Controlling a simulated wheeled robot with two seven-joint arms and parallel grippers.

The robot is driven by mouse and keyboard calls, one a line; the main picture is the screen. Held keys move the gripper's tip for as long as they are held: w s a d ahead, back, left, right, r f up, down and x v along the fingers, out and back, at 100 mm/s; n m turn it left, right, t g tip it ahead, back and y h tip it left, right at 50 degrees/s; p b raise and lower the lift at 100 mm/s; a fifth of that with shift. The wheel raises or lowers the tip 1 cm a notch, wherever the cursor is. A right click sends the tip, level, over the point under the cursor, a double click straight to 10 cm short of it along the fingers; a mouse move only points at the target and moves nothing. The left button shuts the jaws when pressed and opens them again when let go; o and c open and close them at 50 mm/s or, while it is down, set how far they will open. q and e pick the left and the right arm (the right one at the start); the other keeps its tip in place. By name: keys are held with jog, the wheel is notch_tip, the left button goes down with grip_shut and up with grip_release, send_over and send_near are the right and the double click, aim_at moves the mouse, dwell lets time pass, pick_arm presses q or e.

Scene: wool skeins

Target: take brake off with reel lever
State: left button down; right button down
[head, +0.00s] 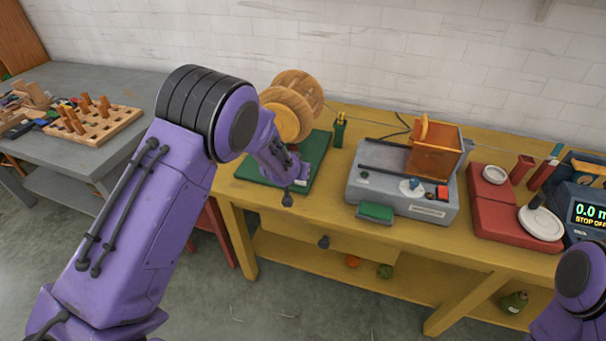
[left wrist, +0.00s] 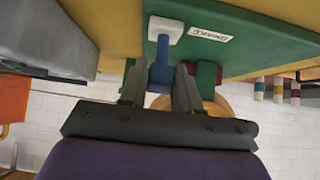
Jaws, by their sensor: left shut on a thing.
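The wooden reel (head: 290,112) stands on a green board (head: 318,160) at the left end of the yellow bench. In the left wrist view, a blue lever (left wrist: 161,55) rises from a white block (left wrist: 165,29) on the green board (left wrist: 265,40), next to a label (left wrist: 211,34) that seems to read BRAKE. My left gripper (left wrist: 158,88) is shut on the blue lever, a finger on each side. In the head view my left forearm and wrist hide the lever and most of the gripper. Of my right arm only a purple link shows; its gripper is out of view.
A grey machine (head: 400,190) with an orange-brown box (head: 434,150) stands right of the reel. A small green holder (head: 339,132) is between them. A red scale (head: 500,213) and a display unit (head: 587,212) are farther right. A pegboard (head: 95,122) lies on the grey table at left.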

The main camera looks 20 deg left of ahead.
pick_arm(q)
jog(key=shift+s+f+t, duration=0.15)
jog(key=shift+s+t, duration=0.05)
jog(key=shift+t, duration=0.1)
pick_arm(e)
jog(key=shift+s+d+f, duration=0.1)
jog(key=shift+s+f, duration=0.25)
pick_arm(q)
jog(key=c, duration=0.9)
grip_release()
jog(key=shift+s+r+b, duration=0.15)
jog(key=shift+r+b, duration=0.1)
jog(key=shift+b, duration=0.05)
jog(key=b+v, duration=0.1)
jog(key=v, duration=0.9)
pick_arm(e)
jog(key=shift+f, duration=0.55)
